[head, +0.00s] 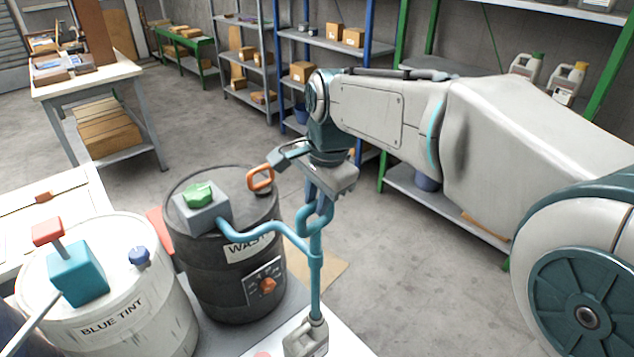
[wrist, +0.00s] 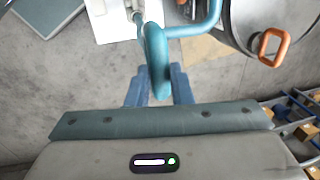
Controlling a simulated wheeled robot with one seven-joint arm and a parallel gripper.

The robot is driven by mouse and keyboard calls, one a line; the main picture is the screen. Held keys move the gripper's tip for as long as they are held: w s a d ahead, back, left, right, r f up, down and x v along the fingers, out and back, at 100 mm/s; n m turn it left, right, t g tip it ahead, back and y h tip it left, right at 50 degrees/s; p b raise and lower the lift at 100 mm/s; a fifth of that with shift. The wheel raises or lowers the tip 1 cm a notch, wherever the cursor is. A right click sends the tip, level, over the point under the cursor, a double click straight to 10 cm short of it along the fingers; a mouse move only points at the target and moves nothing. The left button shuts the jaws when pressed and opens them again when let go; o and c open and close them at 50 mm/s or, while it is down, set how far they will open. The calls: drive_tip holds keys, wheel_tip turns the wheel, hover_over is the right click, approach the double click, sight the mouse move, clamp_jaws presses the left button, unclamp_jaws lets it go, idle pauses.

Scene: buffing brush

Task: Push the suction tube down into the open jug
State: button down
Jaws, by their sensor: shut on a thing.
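The suction tube (head: 316,280) is teal and stands upright, with a loop handle at its top and a side arm running left to a grey block on the dark drum. My gripper (head: 319,198) is shut on the loop handle, which also shows between the fingers in the wrist view (wrist: 157,60). The open jug (head: 306,338) is pale grey, at the bottom edge of the head view and partly cut off. The tube's lower end meets the jug's neck; how deep it sits inside I cannot tell.
The dark waste drum (head: 236,285) stands left of the tube, with an orange handle (head: 260,178) near my gripper. A white blue-tint drum (head: 130,310) is at the lower left. Shelves (head: 290,45) line the back. The floor to the right is clear.

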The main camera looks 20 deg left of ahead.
sight(317, 224)
wheel_tip(317, 224, down, 6)
drive_tip(key=b, duration=0.2)
drive_tip(key=shift+f+b, duration=0.25)
drive_tip(key=shift+b, duration=0.1)
drive_tip(key=shift+f, duration=0.1)
drive_tip(key=shift+d+f, duration=0.1)
drive_tip(key=c, duration=1.3)
unclamp_jaws()
drive_tip(key=shift+r, duration=0.2)
wheel_tip(317, 224, up, 13)
drive_tip(key=s+d+p, duration=0.1)
drive_tip(key=d, duration=0.1)
drive_tip(key=shift+s+d+r, duration=0.15)
